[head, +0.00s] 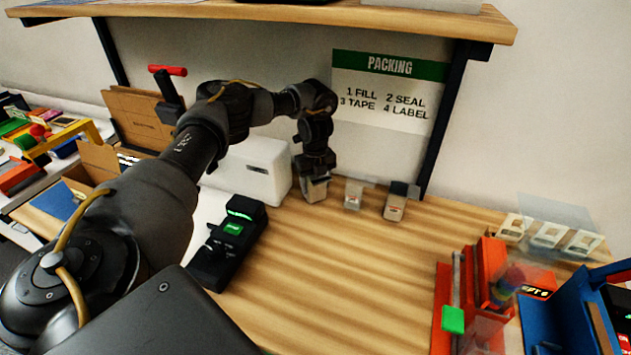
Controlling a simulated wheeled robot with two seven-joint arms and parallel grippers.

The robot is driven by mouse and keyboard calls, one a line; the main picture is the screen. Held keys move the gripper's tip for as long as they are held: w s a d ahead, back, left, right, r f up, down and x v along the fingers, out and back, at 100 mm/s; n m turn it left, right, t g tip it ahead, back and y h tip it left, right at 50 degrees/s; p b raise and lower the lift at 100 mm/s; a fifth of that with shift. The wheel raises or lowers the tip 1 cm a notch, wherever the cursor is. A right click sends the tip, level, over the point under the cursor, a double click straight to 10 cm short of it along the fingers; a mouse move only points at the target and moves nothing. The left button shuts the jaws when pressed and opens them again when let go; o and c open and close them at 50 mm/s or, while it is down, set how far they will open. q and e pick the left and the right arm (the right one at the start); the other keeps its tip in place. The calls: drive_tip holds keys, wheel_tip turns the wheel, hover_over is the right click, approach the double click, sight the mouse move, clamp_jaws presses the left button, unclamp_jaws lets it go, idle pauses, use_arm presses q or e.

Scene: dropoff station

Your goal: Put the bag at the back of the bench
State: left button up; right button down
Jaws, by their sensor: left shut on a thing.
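My left arm reaches in from the left to the back of the wooden bench (330,280). My left gripper (316,176) points down and is shut on a small tan bag (315,191). The bag is upright at the back of the bench, near the wall. The gripper hides its top, and I cannot tell whether its base touches the wood. My right gripper is not in view.
Two small packages, one pale (353,196) and one dark-topped (396,205), stand right of the bag. A white box (262,170) is to its left. A black device (232,240) stands nearer. Red holders (490,270) are at right. A shelf (300,12) hangs above. The bench middle is clear.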

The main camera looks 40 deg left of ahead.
use_arm(q)
drive_tip(key=shift+d, duration=0.1)
drive_tip(key=o, duration=1)
drive_tip(key=shift+f, duration=0.1)
wheel_tip(320, 180, up, 12)
drive_tip(key=shift+r, duration=0.2)
idle(0.3)
